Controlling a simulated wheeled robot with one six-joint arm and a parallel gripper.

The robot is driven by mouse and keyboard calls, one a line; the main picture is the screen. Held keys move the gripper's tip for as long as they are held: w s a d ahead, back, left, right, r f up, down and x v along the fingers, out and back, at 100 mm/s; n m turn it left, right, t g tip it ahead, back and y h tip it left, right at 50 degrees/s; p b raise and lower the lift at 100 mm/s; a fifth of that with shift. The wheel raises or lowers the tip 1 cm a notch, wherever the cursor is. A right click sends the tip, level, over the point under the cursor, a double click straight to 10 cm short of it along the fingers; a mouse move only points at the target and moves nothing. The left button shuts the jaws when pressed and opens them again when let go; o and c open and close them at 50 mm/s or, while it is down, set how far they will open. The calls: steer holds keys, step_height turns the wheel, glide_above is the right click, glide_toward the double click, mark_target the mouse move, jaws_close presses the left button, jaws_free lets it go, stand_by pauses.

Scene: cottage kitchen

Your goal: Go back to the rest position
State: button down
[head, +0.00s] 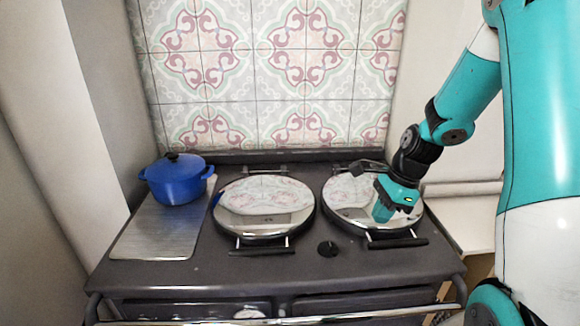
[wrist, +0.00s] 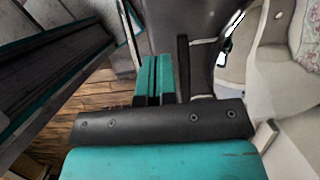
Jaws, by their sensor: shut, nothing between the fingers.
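My gripper (head: 382,213) is in front of the right round lid of the stove, its teal fingers pointing down. In the wrist view its two fingers (wrist: 154,80) lie together, shut with nothing between them. I cannot tell how far above the lid the fingertips are. My arm comes in from the right side of the head view, bent down toward the stove.
The dark stove (head: 300,268) has two shiny round lids, left (head: 263,205) and right (head: 345,207), both down. A blue lidded pot (head: 176,183) stands on the metal plate (head: 157,236) at left. A rail runs along the front.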

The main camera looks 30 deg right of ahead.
steer(key=s+a+r+n+b, duration=0.1)
steer(key=a+r+n, duration=0.2)
steer(key=a+n, duration=0.25)
steer(key=s+a+r+n, duration=0.2)
steer(key=a+r+n, duration=0.1)
steer(key=a+n, duration=0.3)
steer(key=s+a+r+n+b, duration=0.1)
steer(key=a+r+n, duration=0.25)
steer(key=a, duration=0.35)
steer(key=s+a+r+n+g+y, duration=0.1)
steer(key=s+a+r+n, duration=0.2)
steer(key=s+a+n, duration=0.6)
steer(key=s+n, duration=0.3)
steer(key=n, duration=0.2)
steer(key=shift+b, duration=0.35)
